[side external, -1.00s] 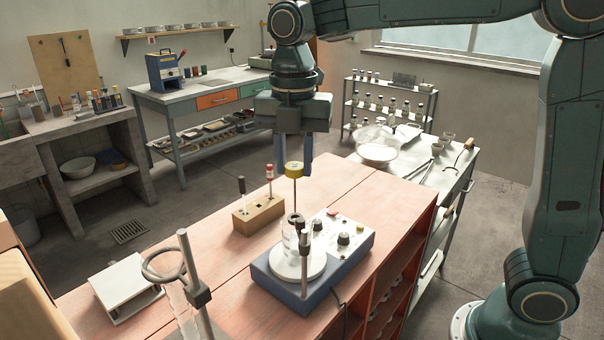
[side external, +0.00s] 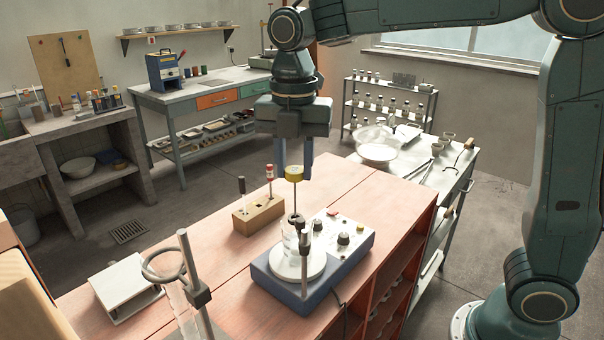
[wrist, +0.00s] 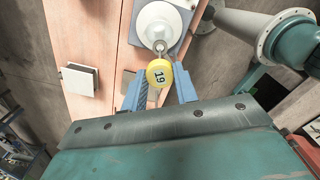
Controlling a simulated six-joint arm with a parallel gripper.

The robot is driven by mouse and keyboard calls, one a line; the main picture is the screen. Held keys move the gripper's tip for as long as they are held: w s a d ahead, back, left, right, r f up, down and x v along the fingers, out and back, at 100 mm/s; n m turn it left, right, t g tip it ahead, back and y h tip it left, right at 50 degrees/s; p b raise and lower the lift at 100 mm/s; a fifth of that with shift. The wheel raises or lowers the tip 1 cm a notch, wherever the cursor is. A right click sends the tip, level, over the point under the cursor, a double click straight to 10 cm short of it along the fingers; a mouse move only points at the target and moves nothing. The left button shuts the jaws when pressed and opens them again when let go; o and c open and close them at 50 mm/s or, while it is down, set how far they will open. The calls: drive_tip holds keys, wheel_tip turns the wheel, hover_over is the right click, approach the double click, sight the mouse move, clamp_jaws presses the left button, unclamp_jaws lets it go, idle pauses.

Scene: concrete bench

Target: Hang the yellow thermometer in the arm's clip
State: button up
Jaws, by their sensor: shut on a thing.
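The yellow thermometer (side external: 294,173) has a round yellow head and a thin stem pointing down. Its head, marked 19, shows in the wrist view (wrist: 160,73). My gripper (side external: 294,176) is shut on the thermometer, with a finger on each side of the head, and holds it upright above the stirrer. The arm's clip (side external: 297,218) is a small dark piece on a stand rod, above the glass beaker (side external: 290,240). The stem's lower end overlaps the clip in the side view; I cannot tell whether it is inside it.
The beaker stands on the white plate of a blue-grey stirrer (side external: 312,262) with knobs. A wooden block (side external: 259,214) with two upright tools stands left of it. A ring stand (side external: 197,290) is at the front left, beside a white box (side external: 126,287). The bench between them is clear.

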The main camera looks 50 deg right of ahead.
sight(295, 201)
drive_tip(key=shift+f, duration=3.9)
drive_tip(key=o, duration=1)
drive_tip(key=shift+o, duration=0.5)
drive_tip(key=o, duration=0.3)
drive_tip(key=shift+r, duration=0.15)
drive_tip(key=shift+r, duration=3.35)
